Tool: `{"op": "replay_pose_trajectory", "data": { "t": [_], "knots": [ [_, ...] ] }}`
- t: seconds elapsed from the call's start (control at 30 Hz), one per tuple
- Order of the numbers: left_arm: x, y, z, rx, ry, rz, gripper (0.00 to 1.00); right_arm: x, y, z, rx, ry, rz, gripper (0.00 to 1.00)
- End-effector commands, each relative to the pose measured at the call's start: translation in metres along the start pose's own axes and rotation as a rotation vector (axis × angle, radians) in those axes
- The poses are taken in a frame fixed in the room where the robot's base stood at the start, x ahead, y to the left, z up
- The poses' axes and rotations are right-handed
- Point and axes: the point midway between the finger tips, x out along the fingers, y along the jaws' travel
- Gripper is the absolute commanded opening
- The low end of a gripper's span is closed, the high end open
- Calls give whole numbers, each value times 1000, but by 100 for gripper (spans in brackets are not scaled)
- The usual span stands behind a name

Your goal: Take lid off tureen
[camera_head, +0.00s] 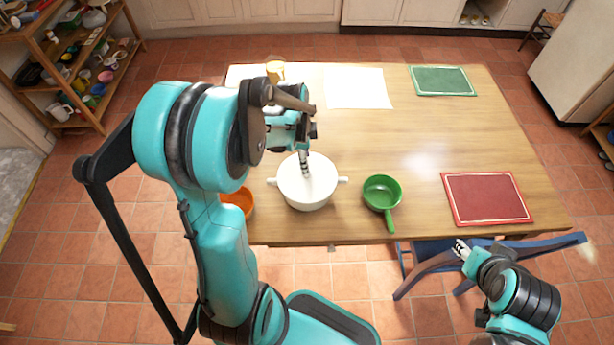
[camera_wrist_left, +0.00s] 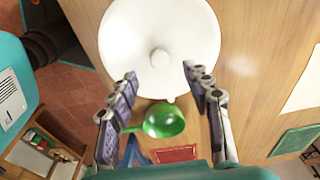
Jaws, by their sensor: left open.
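The white tureen (camera_head: 292,196) stands near the front edge of the wooden table, with a handle on each side. Its round white lid (camera_wrist_left: 135,35) has a knob (camera_wrist_left: 160,60) in the middle and fills the top of the left wrist view. The lid appears to sit on the tureen. My left gripper (camera_head: 304,162) is above the tureen. In the left wrist view its two fingers (camera_wrist_left: 159,72) are spread apart on either side of the knob's line, with nothing between them. My right gripper (camera_head: 460,248) is low at the right, beyond the table's front edge, away from the tureen.
A green pan (camera_head: 381,190) stands right of the tureen and an orange bowl (camera_head: 241,201) left of it, partly hidden by my arm. A red mat (camera_head: 487,198), a green mat (camera_head: 442,80), a white sheet (camera_head: 358,88) and a yellow cup (camera_head: 275,70) lie about. A blue chair (camera_head: 430,262) is at the front.

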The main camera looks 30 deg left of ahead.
Motion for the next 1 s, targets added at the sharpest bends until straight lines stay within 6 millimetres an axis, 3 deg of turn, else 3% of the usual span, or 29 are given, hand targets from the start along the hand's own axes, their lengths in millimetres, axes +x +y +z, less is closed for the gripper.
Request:
{"op": "replay_pose_trajectory", "data": {
  "t": [0.3,0.57,0.77,1.0],
  "knots": [
    [45,-1,3,0,0,-1,49,17,0,12,0,0,0,40],
    [49,0,3,-1,0,-1,49,17,0,12,0,0,0,40],
    [49,0,3,-1,0,-1,2,17,0,12,0,0,0,40],
    [49,0,2,-1,0,-1,0,17,0,12,0,0,0,40]
  ]
}}
